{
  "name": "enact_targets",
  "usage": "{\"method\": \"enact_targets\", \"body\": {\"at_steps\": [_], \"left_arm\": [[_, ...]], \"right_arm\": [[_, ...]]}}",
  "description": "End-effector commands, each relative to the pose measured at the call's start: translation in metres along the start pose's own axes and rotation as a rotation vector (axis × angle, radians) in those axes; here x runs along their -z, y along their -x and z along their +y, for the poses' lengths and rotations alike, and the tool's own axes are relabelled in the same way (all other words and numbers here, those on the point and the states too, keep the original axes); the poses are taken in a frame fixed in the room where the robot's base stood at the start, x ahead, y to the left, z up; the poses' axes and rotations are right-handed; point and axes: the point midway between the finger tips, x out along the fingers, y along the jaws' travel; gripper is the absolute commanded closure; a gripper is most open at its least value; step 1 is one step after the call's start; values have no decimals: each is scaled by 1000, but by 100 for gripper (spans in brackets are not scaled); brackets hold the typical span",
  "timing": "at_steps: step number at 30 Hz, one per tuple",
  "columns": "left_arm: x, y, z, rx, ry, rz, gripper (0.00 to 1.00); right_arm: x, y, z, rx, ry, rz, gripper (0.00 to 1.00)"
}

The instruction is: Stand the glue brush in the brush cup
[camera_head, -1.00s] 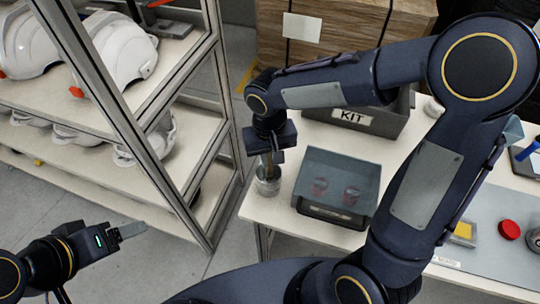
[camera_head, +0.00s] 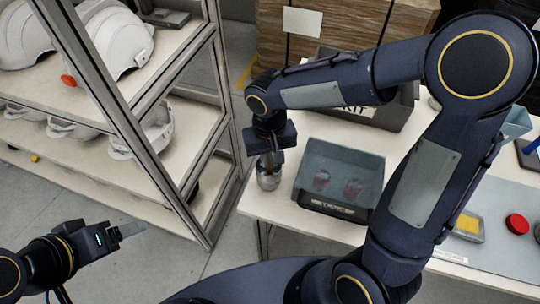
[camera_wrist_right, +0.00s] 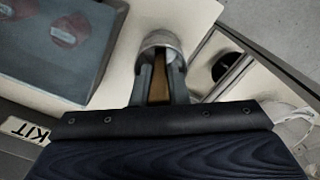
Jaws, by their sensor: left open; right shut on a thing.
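The brush cup (camera_head: 268,180), a small grey metal cup, stands upright near the left corner of the white table; it also shows in the right wrist view (camera_wrist_right: 160,40). My right gripper (camera_head: 270,157) points down right over the cup. It is shut on the glue brush, whose brown wooden handle (camera_wrist_right: 160,84) shows between the fingers in the right wrist view. The brush's lower end is hidden by the fingers and cup, so I cannot tell how deep it reaches. My left gripper (camera_head: 134,229) is open and empty, over the floor at lower left.
A dark open bin (camera_head: 338,180) with two reddish items stands right of the cup. The KIT box (camera_head: 385,118) is behind it, partly covered by my right arm. A shelf rack (camera_head: 130,110) with white helmet shells stands left. A red round object (camera_head: 517,224) lies at right.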

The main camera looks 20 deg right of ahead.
Motion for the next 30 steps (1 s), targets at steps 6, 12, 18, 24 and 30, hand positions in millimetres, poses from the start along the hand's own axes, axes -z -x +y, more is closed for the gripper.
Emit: {"method": "enact_targets", "body": {"at_steps": [6,12,18,24,30], "left_arm": [[0,0,0,0,0,0,28],[0,0,0,0,0,0,28],[0,0,0,0,0,0,28],[0,0,0,0,0,0,28],[0,1,0,0,0,0,28]], "right_arm": [[0,0,0,0,0,0,100],[0,0,0,0,0,0,61],[0,0,0,0,0,0,61],[1,13,0,2,-1,5,61],[1,48,-1,2,0,5,61]]}}
